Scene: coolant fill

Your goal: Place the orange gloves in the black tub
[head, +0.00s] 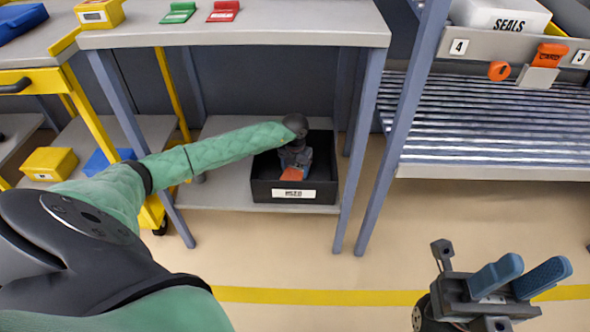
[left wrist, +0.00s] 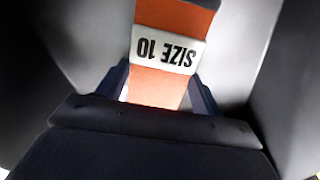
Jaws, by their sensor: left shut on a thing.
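The black tub (head: 263,190) with a white label stands on the lower shelf of the grey bench. My left arm reaches in under the bench top, and my left gripper (head: 294,168) points down inside the tub. It is shut on the orange gloves (head: 291,175), which are mostly hidden by the gripper in the head view. In the left wrist view the gloves (left wrist: 155,88) show a white "SIZE 10" band between the fingers, with dark tub walls around. Whether they touch the tub floor I cannot tell. My right gripper (head: 519,277) is open and empty at the lower right.
The bench top (head: 240,32) and its blue-grey legs frame the shelf closely. A yellow bin (head: 50,163) and a blue bin (head: 105,160) sit on the left shelf. A wire rack (head: 480,125) stands at the right. The floor in front is clear.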

